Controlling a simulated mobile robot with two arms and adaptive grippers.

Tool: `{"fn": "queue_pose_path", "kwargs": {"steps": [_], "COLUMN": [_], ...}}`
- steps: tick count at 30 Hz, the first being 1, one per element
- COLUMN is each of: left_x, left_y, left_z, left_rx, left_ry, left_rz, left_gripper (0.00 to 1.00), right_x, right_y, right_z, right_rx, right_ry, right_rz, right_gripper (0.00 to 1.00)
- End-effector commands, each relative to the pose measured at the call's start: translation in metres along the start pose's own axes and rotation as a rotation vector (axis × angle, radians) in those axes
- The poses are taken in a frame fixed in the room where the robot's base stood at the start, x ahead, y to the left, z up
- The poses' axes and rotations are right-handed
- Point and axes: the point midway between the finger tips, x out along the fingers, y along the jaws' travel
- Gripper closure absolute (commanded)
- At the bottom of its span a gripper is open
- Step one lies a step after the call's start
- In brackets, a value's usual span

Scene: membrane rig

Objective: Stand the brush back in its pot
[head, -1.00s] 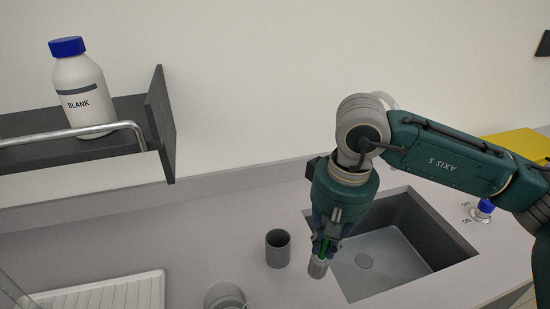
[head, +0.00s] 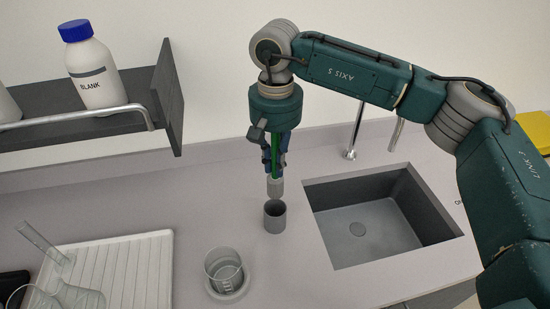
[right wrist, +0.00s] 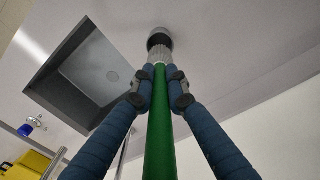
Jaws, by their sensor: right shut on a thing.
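My right gripper (head: 274,150) is shut on the brush (head: 274,168), which has a green handle and a pale grey bristle end pointing down. In the right wrist view the green handle of the brush (right wrist: 159,125) lies between the two blue fingers of the gripper (right wrist: 160,92). The dark grey pot (head: 275,220) stands upright on the counter just below the bristle end. The brush is upright and its tip appears just above the pot's mouth. In the right wrist view the pot (right wrist: 159,36) shows beyond the bristles, partly hidden by them. My left gripper is not in view.
A sink (head: 375,245) is right of the pot, with a tap (head: 351,152) behind it. A glass beaker (head: 223,268) stands front left, beside a white ribbed drainer (head: 130,270). A shelf (head: 172,95) with a BLANK bottle (head: 92,75) is upper left.

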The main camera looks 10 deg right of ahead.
Motion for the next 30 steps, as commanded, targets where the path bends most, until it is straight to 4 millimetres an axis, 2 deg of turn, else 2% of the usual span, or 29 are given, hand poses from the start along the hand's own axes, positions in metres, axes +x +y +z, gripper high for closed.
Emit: {"fn": "queue_pose_path", "kwargs": {"steps": [4, 14, 30], "left_x": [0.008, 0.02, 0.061], "left_y": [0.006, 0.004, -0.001], "left_z": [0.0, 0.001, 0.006], "left_rx": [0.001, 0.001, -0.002], "left_ry": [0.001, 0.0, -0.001], "left_rz": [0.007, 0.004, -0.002], "left_gripper": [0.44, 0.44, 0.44], "right_x": [0.015, 0.041, 0.086], "right_y": [0.0, 0.001, 0.0], "right_z": [0.0, 0.001, 0.0], "right_rx": [0.0, 0.001, 0.0], "right_ry": [0.0, -0.002, 0.0], "right_rz": [0.0, 0.0, -0.001], "right_gripper": [1.0, 1.0, 1.0]}}
